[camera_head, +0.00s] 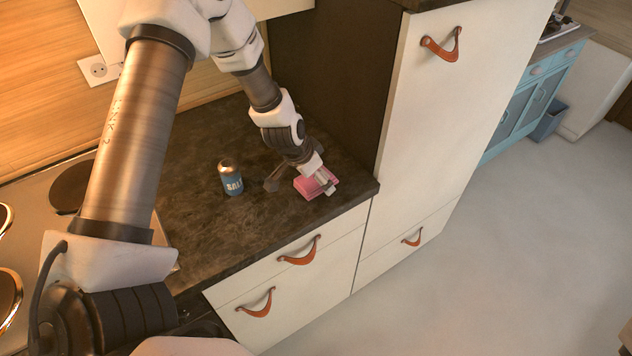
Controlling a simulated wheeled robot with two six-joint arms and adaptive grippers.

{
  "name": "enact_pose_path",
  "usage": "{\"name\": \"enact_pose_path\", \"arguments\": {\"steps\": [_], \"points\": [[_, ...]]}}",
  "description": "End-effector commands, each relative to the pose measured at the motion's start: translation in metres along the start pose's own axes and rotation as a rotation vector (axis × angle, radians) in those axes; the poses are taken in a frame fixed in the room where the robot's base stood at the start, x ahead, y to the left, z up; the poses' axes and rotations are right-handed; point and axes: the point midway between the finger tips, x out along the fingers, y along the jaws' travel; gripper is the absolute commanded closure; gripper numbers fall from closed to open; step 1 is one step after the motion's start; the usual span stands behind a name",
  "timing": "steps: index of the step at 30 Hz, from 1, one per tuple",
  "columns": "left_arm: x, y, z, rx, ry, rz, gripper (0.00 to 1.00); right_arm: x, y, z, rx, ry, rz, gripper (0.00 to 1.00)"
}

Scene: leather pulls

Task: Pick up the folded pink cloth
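The folded pink cloth (306,188) lies on the dark countertop near its front right corner, beside the tall cabinet. My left gripper (327,185) is down at the cloth, over its right part, and hides some of it. The fingers overlap the cloth in this view. I cannot tell whether they are open or closed on it. The cloth appears to rest on the counter. My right gripper is not in view.
A blue can (231,178) with a brown top stands upright left of the cloth. The tall white cabinet (440,100) rises close to the right of the counter (225,235). Drawers with leather pulls (300,252) are below. The floor at right is clear.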

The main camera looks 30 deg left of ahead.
Motion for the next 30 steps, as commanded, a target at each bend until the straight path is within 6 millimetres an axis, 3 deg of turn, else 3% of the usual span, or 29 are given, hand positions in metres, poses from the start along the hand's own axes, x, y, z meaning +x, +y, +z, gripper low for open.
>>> {"name": "enact_pose_path", "arguments": {"steps": [18,19,23,24,30], "points": [[0.0046,0.0,0.0019,0.0,0.0,0.0,0.03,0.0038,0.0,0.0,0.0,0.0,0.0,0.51],[0.0046,-0.0001,0.0019,0.0,0.0,0.0,0.1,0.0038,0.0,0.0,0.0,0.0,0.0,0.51],[0.0046,0.0,0.002,0.0,0.0,0.0,0.56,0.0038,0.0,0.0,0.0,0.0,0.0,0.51],[0.0047,0.0,0.002,0.0,0.0,0.0,0.62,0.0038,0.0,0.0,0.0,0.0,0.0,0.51],[0.0049,0.0001,0.0023,0.0,-0.001,0.0,0.62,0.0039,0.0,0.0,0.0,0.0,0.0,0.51]]}}
